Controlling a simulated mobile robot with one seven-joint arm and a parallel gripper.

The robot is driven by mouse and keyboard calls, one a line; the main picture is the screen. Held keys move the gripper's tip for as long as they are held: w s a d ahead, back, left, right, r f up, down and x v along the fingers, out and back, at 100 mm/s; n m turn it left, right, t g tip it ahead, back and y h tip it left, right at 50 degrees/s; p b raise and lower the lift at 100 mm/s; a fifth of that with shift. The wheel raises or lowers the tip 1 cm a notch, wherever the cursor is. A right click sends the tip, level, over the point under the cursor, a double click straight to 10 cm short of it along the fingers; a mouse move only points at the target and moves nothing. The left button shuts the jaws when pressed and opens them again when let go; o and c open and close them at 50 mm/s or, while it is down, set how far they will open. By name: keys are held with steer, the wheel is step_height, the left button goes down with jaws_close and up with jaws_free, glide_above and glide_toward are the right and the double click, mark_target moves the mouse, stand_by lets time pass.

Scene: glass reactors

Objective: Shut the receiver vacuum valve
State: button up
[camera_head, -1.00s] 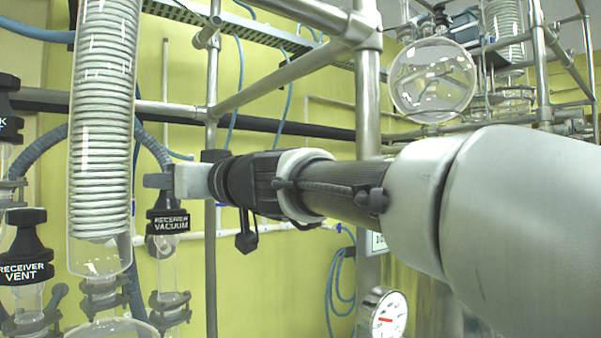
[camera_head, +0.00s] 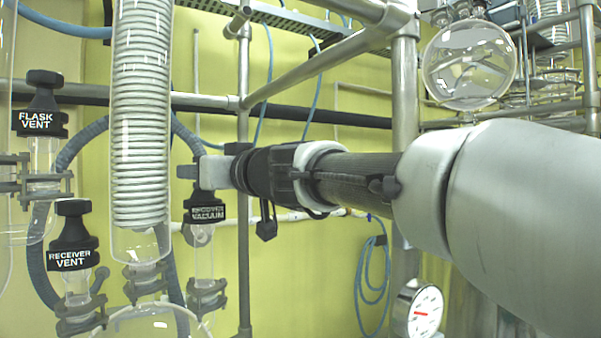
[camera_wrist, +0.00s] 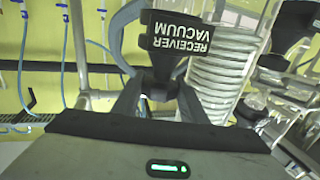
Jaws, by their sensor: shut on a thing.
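The receiver vacuum valve (camera_head: 205,213) has a black knob with a white label and sits on a glass stem at centre left in the head view. In the wrist view its label (camera_wrist: 180,42) shows upside down. My gripper (camera_head: 186,171) reaches in from the right at the top of this knob. In the wrist view the two fingers (camera_wrist: 158,88) stand on either side of the knob's narrow black top and are shut on it. The top of the knob is partly hidden by the fingers in the head view.
A glass coil condenser (camera_head: 141,120) stands just left of the valve. The receiver vent (camera_head: 72,245) and flask vent (camera_head: 41,115) knobs are further left. Metal frame bars (camera_head: 243,130) run behind my arm. A pressure gauge (camera_head: 420,311) is at lower right.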

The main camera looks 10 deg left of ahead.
steer(key=shift+f, duration=0.1)
steer(key=shift+a+m+t+h, duration=0.1)
steer(key=shift+m+t+h, duration=0.7)
steer(key=shift+t+h, duration=0.1)
steer(key=p, duration=0.1)
steer(key=m+t+h+p, duration=0.1)
steer(key=p, duration=0.1)
steer(key=shift+r+h, duration=0.3)
steer(key=shift+r, duration=0.05)
steer(key=shift+r+m+t+h+p, duration=0.2)
steer(key=shift+m+t+h+p, duration=0.35)
steer(key=shift+p, duration=0.65)
steer(key=m+t+h+p, duration=0.1)
steer(key=p, duration=0.2)
steer(key=shift+m+t+h+p, duration=0.25)
steer(key=shift+p, duration=0.05)
steer(key=shift+f+m+h+p, duration=0.15)
steer(key=shift+m+h+p, duration=0.15)
steer(key=shift+h+p, duration=0.25)
steer(key=shift+f+m+t+h, duration=0.25)
steer(key=shift+m+t+h, duration=0.55)
steer(key=shift+h, duration=0.45)
